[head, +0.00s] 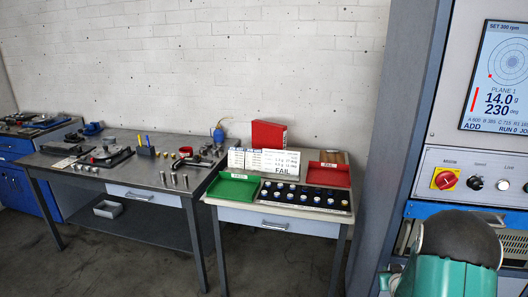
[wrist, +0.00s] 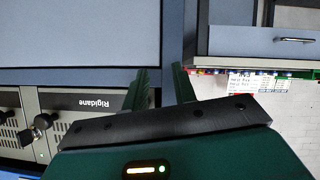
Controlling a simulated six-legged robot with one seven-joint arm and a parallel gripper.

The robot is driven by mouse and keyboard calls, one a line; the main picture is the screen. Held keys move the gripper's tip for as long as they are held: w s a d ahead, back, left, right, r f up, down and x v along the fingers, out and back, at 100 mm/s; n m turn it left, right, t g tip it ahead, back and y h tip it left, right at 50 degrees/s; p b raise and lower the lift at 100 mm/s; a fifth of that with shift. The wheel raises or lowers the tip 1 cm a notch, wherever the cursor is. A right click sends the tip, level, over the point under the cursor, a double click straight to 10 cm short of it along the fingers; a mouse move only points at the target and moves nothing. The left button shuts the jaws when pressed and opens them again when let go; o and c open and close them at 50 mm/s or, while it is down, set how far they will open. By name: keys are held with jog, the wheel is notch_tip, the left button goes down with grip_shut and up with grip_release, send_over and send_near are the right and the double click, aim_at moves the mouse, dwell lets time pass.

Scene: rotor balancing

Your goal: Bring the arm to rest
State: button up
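My gripper (wrist: 160,78) shows in the wrist view as two green fingers beyond a black bar. The fingers stand apart with a clear gap, and nothing is held between them. In the head view my teal arm with its dark rounded joint (head: 461,240) is at the lower right, in front of the balancing machine (head: 465,155). The fingers are hidden or out of frame there.
The machine's screen (head: 497,78) reads 14.0 g, 230 deg, ADD. A small table (head: 232,213) holds a green tray (head: 232,189), a red tray (head: 329,174), a case of weights (head: 305,197) and a FAIL card. A longer workbench (head: 125,175) with tools stands left. Floor before them is clear.

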jog(key=s+a+r+g+y, duration=0.1)
jog(key=s+a+r, duration=0.3)
jog(key=a+r, duration=0.55)
jog(key=s+a+r+g+y, duration=0.15)
jog(key=s+a+r, duration=0.45)
jog(key=r, duration=0.6)
jog(key=s+a+r+g+y, duration=0.1)
jog(key=s+a+r, duration=0.2)
jog(key=s+a, duration=0.4)
jog(key=s+a+r+n+g, duration=0.1)
jog(key=s+a, duration=0.6)
jog(key=s, duration=0.7)
notch_tip(320, 180, up, 2)
jog(key=shift+s+a+r+g+y, duration=0.15)
jog(key=shift+a+g+y, duration=0.25)
jog(key=shift+g, duration=0.35)
